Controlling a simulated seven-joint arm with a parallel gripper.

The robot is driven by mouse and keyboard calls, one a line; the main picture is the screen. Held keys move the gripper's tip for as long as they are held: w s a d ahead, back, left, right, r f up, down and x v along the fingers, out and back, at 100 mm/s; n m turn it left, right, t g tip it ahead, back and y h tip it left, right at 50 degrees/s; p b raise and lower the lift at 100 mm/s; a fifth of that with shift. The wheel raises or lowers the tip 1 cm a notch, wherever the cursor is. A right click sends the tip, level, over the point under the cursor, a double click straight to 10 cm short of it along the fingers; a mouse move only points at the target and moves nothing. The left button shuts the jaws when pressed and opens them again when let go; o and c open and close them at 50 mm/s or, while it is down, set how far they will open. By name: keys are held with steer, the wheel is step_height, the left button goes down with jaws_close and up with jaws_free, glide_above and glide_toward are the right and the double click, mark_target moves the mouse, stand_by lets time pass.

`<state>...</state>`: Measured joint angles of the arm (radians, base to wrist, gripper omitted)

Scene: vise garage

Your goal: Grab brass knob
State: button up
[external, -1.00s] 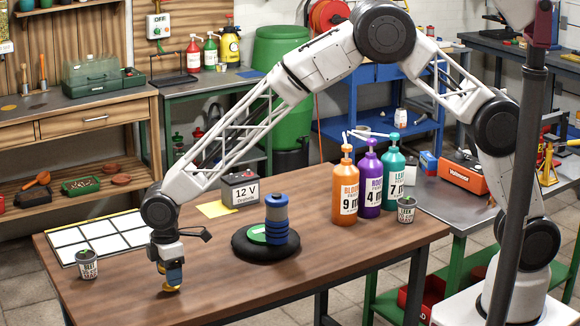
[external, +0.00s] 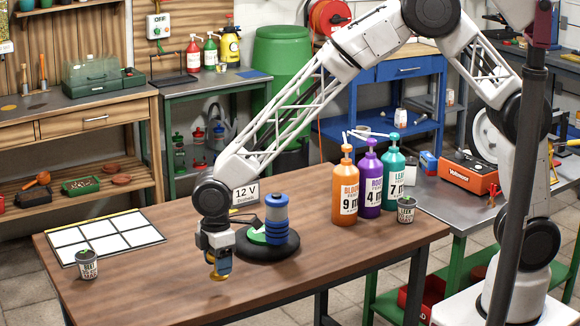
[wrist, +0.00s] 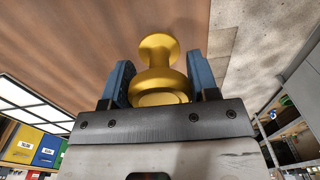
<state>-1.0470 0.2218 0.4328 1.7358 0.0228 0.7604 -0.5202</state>
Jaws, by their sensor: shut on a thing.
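The brass knob (wrist: 158,75) is a yellow, spool-shaped piece held between the two blue fingers of my gripper (wrist: 160,85) in the wrist view. In the external view my gripper (external: 219,266) points down over the front middle of the wooden table (external: 180,285). The knob's lower end (external: 219,277) shows below the fingertips. It appears to be just above the tabletop, though the exact gap is hard to tell. The fingers hide part of the knob.
A black round base with a blue-grey cylinder (external: 276,220) stands just right of my gripper. Orange (external: 345,195), purple and teal pump bottles stand at the back right. A white grid panel (external: 105,237) and a small pot (external: 87,265) are at left. The table's front is clear.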

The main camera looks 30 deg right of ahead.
steer(key=shift+s+d+r, duration=0.1)
steer(key=shift+s+d, duration=0.4)
steer(key=shift+d, duration=0.35)
steer(key=shift+s+d+r, duration=0.1)
steer(key=shift+s+d, duration=0.4)
steer(key=shift+d, duration=0.3)
